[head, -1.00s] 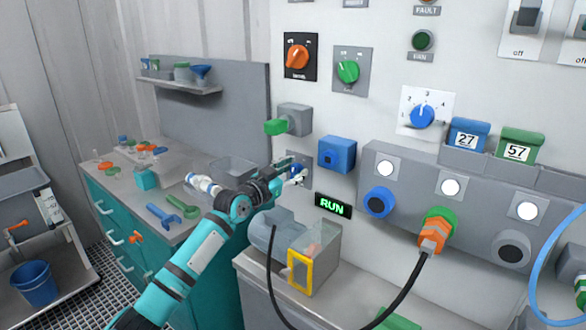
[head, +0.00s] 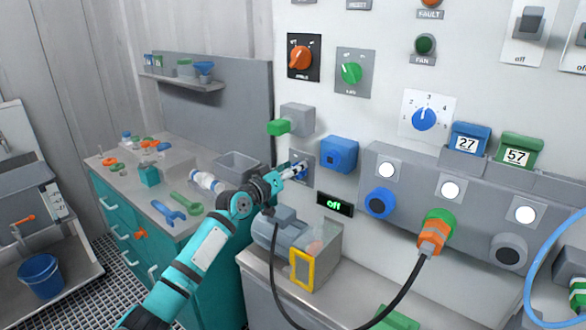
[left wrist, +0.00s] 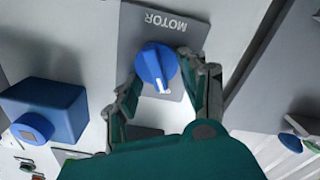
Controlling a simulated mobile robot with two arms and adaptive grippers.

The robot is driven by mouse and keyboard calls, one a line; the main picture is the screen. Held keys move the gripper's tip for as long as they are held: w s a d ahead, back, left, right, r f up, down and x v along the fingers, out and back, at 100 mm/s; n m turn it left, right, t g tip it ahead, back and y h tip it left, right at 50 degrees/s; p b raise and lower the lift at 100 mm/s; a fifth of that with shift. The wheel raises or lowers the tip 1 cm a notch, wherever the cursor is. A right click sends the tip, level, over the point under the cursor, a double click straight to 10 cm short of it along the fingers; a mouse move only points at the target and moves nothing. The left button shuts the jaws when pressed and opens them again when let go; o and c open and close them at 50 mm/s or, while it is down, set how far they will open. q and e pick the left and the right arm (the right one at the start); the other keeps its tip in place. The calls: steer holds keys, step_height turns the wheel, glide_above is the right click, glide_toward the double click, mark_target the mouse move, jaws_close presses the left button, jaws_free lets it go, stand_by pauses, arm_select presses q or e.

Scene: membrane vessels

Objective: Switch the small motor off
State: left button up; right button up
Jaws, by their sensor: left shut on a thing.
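A blue rotary knob (left wrist: 156,68) sits on a grey plate marked MOTOR (left wrist: 168,22), upside down in the left wrist view. My left gripper (left wrist: 163,85) has its fingers on both sides of the knob and is shut on it. In the head view my left gripper (head: 292,172) reaches the wall there and partly hides the knob. The small display (head: 334,204) below it reads "off" in green. The small grey motor (head: 279,231) stands on the bench under the display, beside a clear box with a yellow frame (head: 301,269). My right gripper is out of view.
A blue box (head: 338,154) juts from the wall just right of the knob, and a grey box with a green end (head: 292,120) is above. A black cable (head: 400,282) hangs from the orange plug (head: 434,236). The left bench (head: 172,180) holds wrenches and small parts.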

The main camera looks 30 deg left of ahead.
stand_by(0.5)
arm_select(q)
steer(key=o, duration=1.1)
steer(key=s+a, duration=0.1)
steer(key=s, duration=1.1)
steer(key=shift+f, duration=0.1)
